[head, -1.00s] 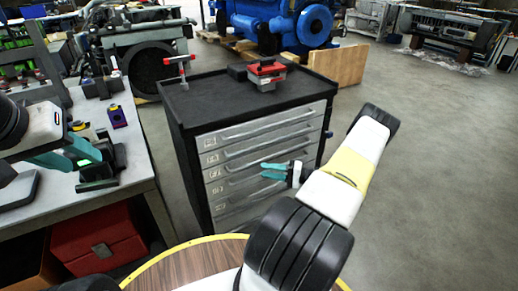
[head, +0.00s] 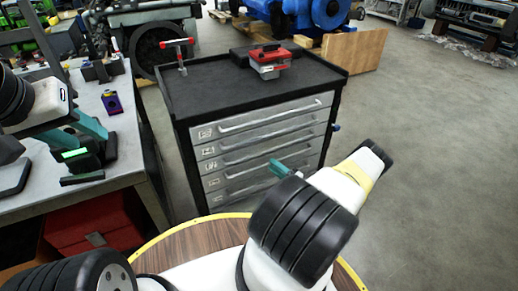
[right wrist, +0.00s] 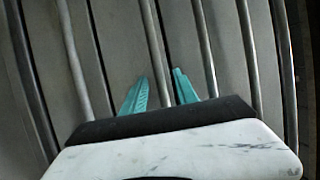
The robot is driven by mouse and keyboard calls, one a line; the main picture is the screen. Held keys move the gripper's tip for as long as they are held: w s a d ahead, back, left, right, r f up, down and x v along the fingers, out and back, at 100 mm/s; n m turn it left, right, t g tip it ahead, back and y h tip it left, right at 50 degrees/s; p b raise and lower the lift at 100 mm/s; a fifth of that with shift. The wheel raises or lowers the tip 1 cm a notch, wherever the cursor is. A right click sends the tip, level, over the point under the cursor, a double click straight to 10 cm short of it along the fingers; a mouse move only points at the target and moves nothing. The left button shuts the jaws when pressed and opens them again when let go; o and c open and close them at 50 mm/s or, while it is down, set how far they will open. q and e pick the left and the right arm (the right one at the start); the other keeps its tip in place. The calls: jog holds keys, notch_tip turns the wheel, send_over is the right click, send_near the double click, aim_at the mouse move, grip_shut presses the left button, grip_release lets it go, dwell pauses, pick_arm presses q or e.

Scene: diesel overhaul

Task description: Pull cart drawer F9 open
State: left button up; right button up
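The tool cart (head: 255,85) stands ahead with a stack of grey drawers (head: 262,140), each with a long bar handle. All drawers in view look shut. Their labels are too small to read, so I cannot tell which is F9. My right gripper (head: 284,168) is at the lower drawer fronts, largely hidden behind my own arm. In the right wrist view its two teal fingers (right wrist: 161,92) are apart, one on each side of a drawer handle (right wrist: 154,50). Contact is not clear. My left gripper (head: 88,132) is over the workbench at left; its fingertips are unclear.
A red and grey box (head: 270,64) and a red-handled tool (head: 179,55) are on the cart top. The workbench (head: 135,120) at left holds a purple part (head: 111,102). A round wooden top (head: 190,248) is in front. Floor right of the cart is clear.

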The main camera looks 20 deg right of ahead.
jog(key=shift+w+a+r, duration=0.1)
jog(key=shift+w+a, duration=0.05)
jog(key=shift+w, duration=0.2)
grip_shut()
dwell(1.2)
